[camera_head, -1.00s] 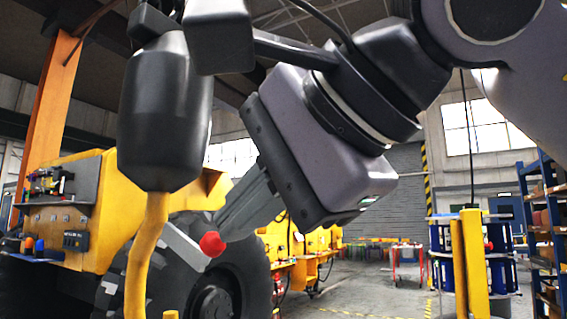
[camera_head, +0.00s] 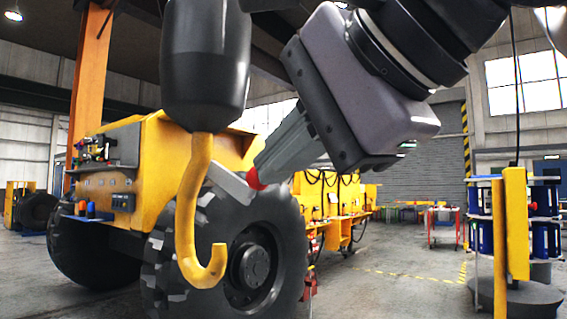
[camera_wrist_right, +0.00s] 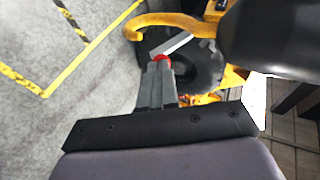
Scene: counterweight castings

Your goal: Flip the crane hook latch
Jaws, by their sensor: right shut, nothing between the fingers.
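A yellow crane hook (camera_head: 190,232) hangs below a dark hook block (camera_head: 205,65) left of centre in the head view. A pale grey latch bar (camera_head: 230,185) slants down and right from the hook's shank, with a red knob (camera_head: 255,180) at its outer end. My right gripper (camera_head: 262,172) is shut and empty, its fingertips right at the red knob; whether they touch cannot be told. The wrist view shows the hook (camera_wrist_right: 165,20), the latch bar (camera_wrist_right: 173,44) and the red knob (camera_wrist_right: 161,60) just ahead of the fingertips (camera_wrist_right: 160,70). My left gripper is out of view.
A yellow vehicle (camera_head: 150,160) with large black tyres (camera_head: 255,260) stands behind the hook. A yellow post (camera_head: 515,225) and blue-and-dark stacked pieces (camera_head: 545,215) stand at the right. The floor between is open, with yellow tape lines (camera_wrist_right: 45,90).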

